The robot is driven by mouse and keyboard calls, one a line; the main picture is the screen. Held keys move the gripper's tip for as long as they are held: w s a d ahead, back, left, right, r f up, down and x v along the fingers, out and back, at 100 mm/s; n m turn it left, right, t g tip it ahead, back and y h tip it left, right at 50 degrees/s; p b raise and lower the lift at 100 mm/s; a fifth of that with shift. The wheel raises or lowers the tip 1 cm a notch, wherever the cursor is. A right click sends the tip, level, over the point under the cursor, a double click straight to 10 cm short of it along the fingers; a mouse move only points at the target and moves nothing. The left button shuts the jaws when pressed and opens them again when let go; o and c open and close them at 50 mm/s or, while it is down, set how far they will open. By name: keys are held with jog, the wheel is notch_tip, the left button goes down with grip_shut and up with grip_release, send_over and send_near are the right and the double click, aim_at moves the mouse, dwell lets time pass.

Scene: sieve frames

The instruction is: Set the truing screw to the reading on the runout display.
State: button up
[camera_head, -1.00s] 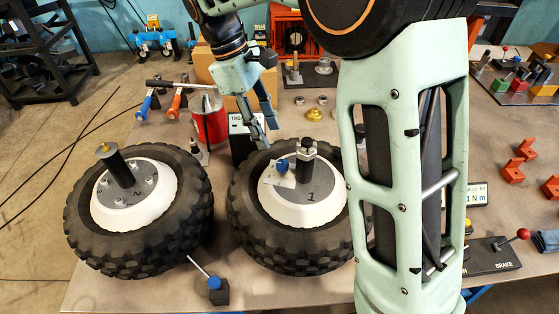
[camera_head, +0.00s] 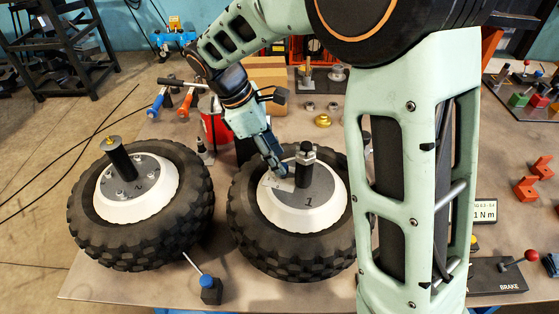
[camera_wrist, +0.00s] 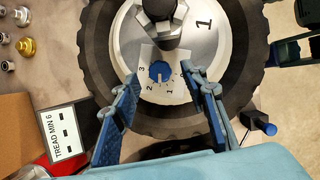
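The truing screw is a blue knob (camera_wrist: 160,71) with a pale pointer line, on a white plate (camera_wrist: 150,55) numbered 1, 2 and 3, beside the hub of the wheel marked 1 (camera_head: 318,202). My gripper (camera_wrist: 160,74) is open, with one finger on each side of the knob in the wrist view; I cannot tell whether either finger touches it. In the head view my gripper (camera_head: 277,166) is over the plate and mostly hides the knob. A small display (camera_head: 485,213) at the right is partly hidden by my arm; its visible text ends in "1 N m". No runout reading is legible.
A second wheel (camera_head: 188,222) lies to the left. A black post with a nut (camera_head: 306,153) rises close beside my gripper. A "TREAD MIN 6" sign (camera_wrist: 62,140) and a red can (camera_head: 212,128) stand behind.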

jog(key=shift+x, duration=1.3)
grip_shut()
